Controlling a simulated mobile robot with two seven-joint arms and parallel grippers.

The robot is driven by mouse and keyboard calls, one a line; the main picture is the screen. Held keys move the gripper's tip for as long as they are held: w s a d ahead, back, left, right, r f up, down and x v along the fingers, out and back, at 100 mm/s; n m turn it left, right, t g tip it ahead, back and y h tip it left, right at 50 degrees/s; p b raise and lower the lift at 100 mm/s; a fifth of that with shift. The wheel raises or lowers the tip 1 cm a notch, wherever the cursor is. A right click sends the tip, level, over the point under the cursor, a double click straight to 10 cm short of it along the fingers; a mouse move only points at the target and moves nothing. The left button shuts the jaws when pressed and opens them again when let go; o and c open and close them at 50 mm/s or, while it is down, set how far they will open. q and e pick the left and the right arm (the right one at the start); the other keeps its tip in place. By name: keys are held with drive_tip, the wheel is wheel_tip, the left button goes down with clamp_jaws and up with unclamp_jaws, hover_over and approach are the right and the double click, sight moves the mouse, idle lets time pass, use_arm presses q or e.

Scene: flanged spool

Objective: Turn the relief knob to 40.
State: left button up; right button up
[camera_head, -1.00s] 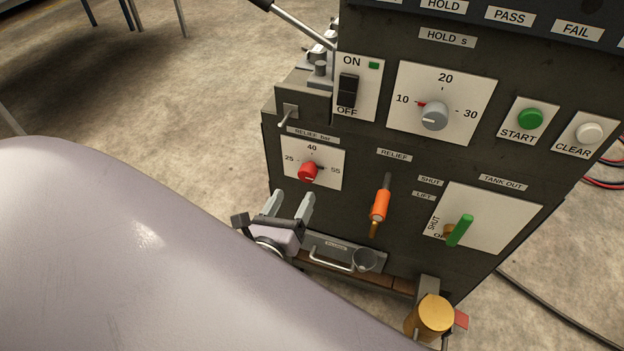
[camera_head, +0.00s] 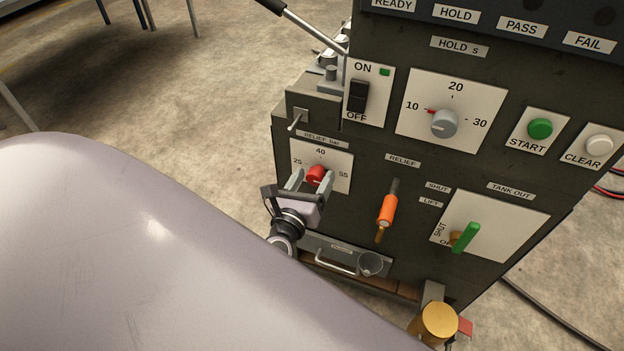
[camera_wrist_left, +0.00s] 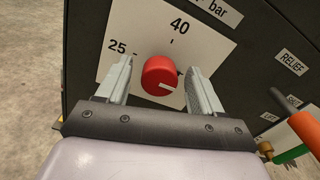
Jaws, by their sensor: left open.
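The red relief knob (camera_head: 317,175) sits on a white dial plate (camera_head: 340,183) marked 25, 40 and 55, low on the dark panel's left side. In the left wrist view the knob (camera_wrist_left: 160,76) carries a white line on its face that runs toward the lower right, away from the 40 at the top. My left gripper (camera_head: 310,180) is open, with one finger on each side of the knob. In the left wrist view the gripper (camera_wrist_left: 160,82) shows gaps between fingers and knob, and the right finger hides the 55. My right gripper is not in view.
A toggle switch (camera_head: 297,121) is above the dial. An orange-handled relief lever (camera_head: 387,211) is to its right, and a green tank-out handle (camera_head: 465,238) farther right. A drawer handle (camera_head: 335,264) is below. Open floor lies left of the panel.

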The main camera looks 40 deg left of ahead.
use_arm(q)
drive_tip(key=c, duration=1.1)
drive_tip(key=shift+o, duration=0.2)
